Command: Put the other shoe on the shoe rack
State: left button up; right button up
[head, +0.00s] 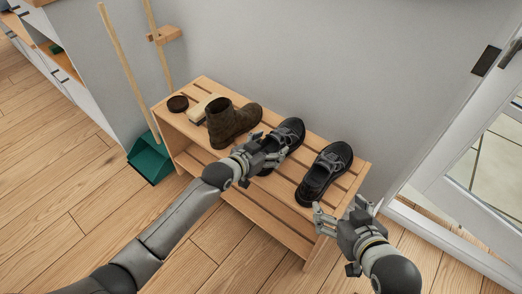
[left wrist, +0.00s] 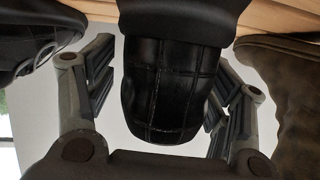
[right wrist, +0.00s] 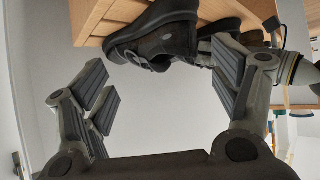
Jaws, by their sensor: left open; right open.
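Two black shoes with straps are on the top of the wooden shoe rack (head: 258,200). The left shoe (head: 289,134) stands beside the brown boot, and the right shoe (head: 324,172) stands near the rack's right end. My left gripper (head: 268,153) is open at the left shoe; in the left wrist view this shoe (left wrist: 160,85) lies between the spread fingers, which look apart from it. My right gripper (head: 342,213) is open and empty, just off the rack's right front corner; in the right wrist view the right shoe (right wrist: 155,38) is above the gap between the fingers.
A brown boot (head: 228,124), a brush (head: 203,107) and a round dark tin (head: 178,104) fill the rack's left end. A green dustpan (head: 150,160) stands left of it. A door (head: 470,160) is at the right. The rack's lower shelf looks empty where visible.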

pick_arm(q)
jog(key=p+v, duration=0.2)
jog(key=v, duration=0.3)
jog(key=shift+s+a+r, duration=0.15)
jog(key=shift+s+a, duration=0.05)
jog(key=s+a+n+g+y, duration=0.2)
jog(key=s+a, duration=0.3)
jog(key=s, duration=0.5)
jog(key=s+a+f+n+g+y+p, duration=0.1)
jog(key=s+a+n+g+y, duration=0.1)
jog(key=s+a, duration=0.4)
jog(key=s+a+n+g+y, duration=0.1)
jog(key=s+a+g+y, duration=0.2)
jog(key=s, duration=1.1)
jog(key=a, duration=0.3)
jog(key=shift+s+a+f+n+g+y+p, duration=0.25)
jog(key=shift+s+f+n+g+y+p, duration=0.05)
jog(key=shift+s+n+p, duration=0.1)
pick_arm(e)
jog(key=s+d+f+g+h, duration=0.1)
jog(key=s+d+f+g, duration=0.1)
jog(key=s, duration=0.4)
jog(key=s+d+f+g, duration=0.2)
jog(key=s+g, duration=0.3)
jog(key=s, duration=0.1)
jog(key=shift+s+f+h, duration=0.15)
jog(key=shift+f+h, duration=0.2)
jog(key=shift+h, duration=0.05)
pick_arm(q)
jog(key=shift+w, duration=0.1)
